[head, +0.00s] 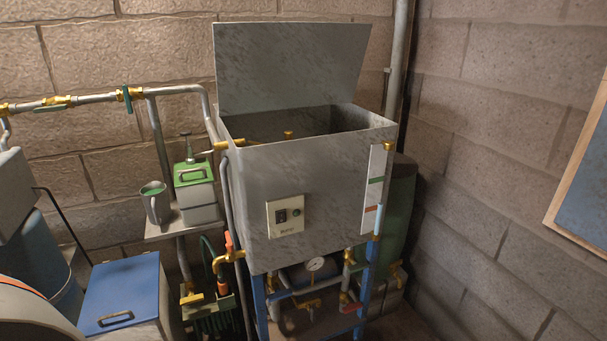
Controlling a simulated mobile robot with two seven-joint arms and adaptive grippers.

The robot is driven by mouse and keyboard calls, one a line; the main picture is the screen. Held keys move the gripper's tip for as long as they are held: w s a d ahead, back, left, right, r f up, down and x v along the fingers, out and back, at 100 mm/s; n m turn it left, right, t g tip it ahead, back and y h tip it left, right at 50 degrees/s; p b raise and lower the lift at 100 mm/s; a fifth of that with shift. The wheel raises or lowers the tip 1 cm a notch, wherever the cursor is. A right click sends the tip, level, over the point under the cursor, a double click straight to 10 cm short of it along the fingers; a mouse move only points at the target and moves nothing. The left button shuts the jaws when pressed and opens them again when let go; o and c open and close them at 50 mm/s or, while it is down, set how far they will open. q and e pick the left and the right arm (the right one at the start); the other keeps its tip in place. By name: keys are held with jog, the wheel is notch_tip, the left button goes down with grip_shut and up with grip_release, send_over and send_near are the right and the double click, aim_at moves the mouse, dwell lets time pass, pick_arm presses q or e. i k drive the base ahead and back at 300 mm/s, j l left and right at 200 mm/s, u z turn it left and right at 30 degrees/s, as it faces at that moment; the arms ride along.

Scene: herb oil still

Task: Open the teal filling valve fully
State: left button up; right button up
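A valve with a teal lever (127,98) sits on the grey pipe along the back wall, left of the metal tank. Its lever stands upright, across the line of the pipe. Further left on the same pipe is a brass valve (55,101) with a greenish lever lying along the pipe. The pipe (180,90) bends down towards the tank's left side. The open metal tank (320,175) has its lid (290,65) raised. Neither of my grippers is in view.
A shelf (160,231) below the pipe holds a grey mug (156,205) and a green-topped canister (196,190). A blue-lidded box (120,290) and blue drum (40,255) stand lower left. A red-orange lever (229,241) is beside the tank; a gauge (315,264) is beneath.

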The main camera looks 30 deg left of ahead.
aim_at(128, 97)
jog(key=u, duration=1.85)
jog(key=i+j+u, duration=0.35)
